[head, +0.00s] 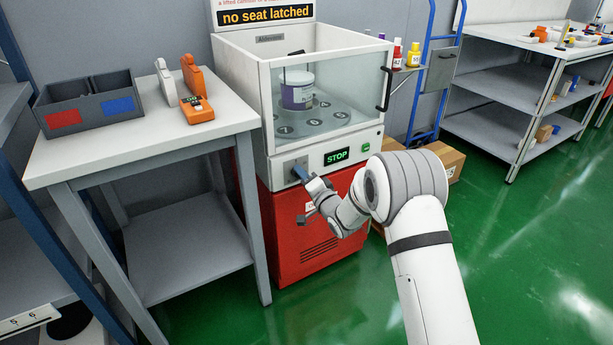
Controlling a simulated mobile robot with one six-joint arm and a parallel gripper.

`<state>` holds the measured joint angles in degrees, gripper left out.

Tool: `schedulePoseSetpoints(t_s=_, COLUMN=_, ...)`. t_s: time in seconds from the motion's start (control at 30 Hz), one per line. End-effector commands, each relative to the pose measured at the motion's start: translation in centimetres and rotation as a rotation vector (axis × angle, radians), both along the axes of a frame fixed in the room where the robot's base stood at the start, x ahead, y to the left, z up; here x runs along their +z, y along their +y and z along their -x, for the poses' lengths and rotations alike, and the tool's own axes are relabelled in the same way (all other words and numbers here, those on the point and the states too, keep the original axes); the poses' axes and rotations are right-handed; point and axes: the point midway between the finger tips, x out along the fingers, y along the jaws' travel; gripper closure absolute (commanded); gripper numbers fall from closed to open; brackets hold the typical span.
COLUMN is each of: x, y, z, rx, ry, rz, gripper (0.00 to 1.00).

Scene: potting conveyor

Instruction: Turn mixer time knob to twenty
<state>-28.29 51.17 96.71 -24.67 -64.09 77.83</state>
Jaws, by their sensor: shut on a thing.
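The mixer (312,160) is a white cabinet with a clear-windowed chamber on a red base. Its front panel has a display (337,156) reading STOP and a green button (366,147). My gripper (300,173) reaches the left part of this panel, where the time knob sits, and is shut on the knob. The fingers cover the knob, so its pointer and scale marks cannot be read. A white and purple container (298,94) stands inside the chamber on a plate with numbered round seats.
A sign (265,14) above the mixer reads "no seat latched". A table (140,142) at left holds a divided bin (88,104) and orange and white tools (194,80). A blue hand truck (429,70), cardboard box (448,160) and shelves (545,85) stand at right. Green floor is open at right.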

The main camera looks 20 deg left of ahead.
Motion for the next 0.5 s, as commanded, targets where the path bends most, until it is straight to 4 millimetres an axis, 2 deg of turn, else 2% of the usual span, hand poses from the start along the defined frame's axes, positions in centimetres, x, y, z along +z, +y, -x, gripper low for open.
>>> schedulePoseSetpoints(t_s=0.03, x=0.60, y=0.21, z=-0.08, rx=0.001, ry=0.025, rz=-0.034, gripper=0.90)
schedulePoseSetpoints(t_s=0.5, x=0.42, y=0.24, z=-0.02, rx=0.004, ry=0.348, rz=-0.310, gripper=0.90)
